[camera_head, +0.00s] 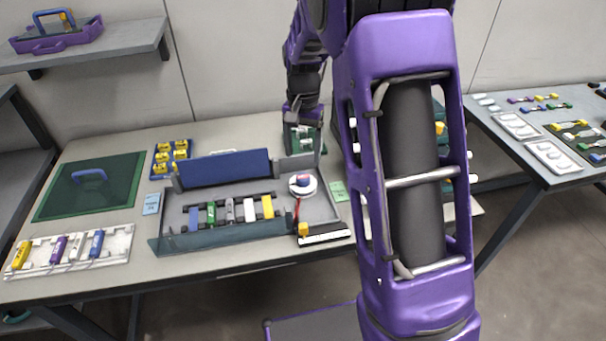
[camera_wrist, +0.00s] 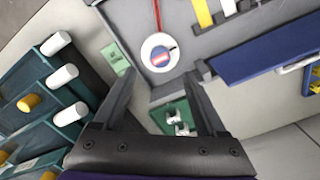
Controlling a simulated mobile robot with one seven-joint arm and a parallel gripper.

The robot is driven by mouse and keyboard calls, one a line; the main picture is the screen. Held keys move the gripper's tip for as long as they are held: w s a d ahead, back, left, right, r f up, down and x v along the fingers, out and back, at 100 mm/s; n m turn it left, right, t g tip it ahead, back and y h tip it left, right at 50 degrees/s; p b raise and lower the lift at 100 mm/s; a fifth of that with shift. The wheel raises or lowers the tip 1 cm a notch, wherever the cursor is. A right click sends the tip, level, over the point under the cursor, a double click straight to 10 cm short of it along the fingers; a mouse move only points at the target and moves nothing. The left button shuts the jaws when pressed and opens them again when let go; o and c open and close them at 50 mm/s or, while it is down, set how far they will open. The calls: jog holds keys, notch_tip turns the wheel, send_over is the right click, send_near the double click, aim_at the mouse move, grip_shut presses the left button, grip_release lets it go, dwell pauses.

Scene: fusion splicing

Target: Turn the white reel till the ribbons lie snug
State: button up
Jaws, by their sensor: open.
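The white reel (camera_head: 310,189) sits in the right end of the grey open tray (camera_head: 328,208), with a small blue-and-red piece at its centre. It also shows in the wrist view (camera_wrist: 148,48), ahead of my fingertips. A red ribbon (camera_head: 296,209) runs from the reel toward the tray's front; how snug it lies is too small to tell. My gripper (camera_wrist: 158,76) is open and empty. Its fingers are apart from the reel, and a green holder with white fittings (camera_wrist: 180,122) shows between them.
Several coloured blocks (camera_head: 230,211) stand in a row in the tray, with a raised blue panel (camera_head: 225,168) behind. A teal rack with white and orange cylinders (camera_wrist: 45,95) stands close beside my gripper. A green card (camera_head: 338,191) lies right of the tray. A green mat (camera_head: 88,187) lies left.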

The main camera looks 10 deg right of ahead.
aim_at(303, 176)
notch_tip(303, 176, down, 8)
jog(key=shift+r+b, duration=0.2)
jog(key=shift+b, duration=0.2)
grip_shut()
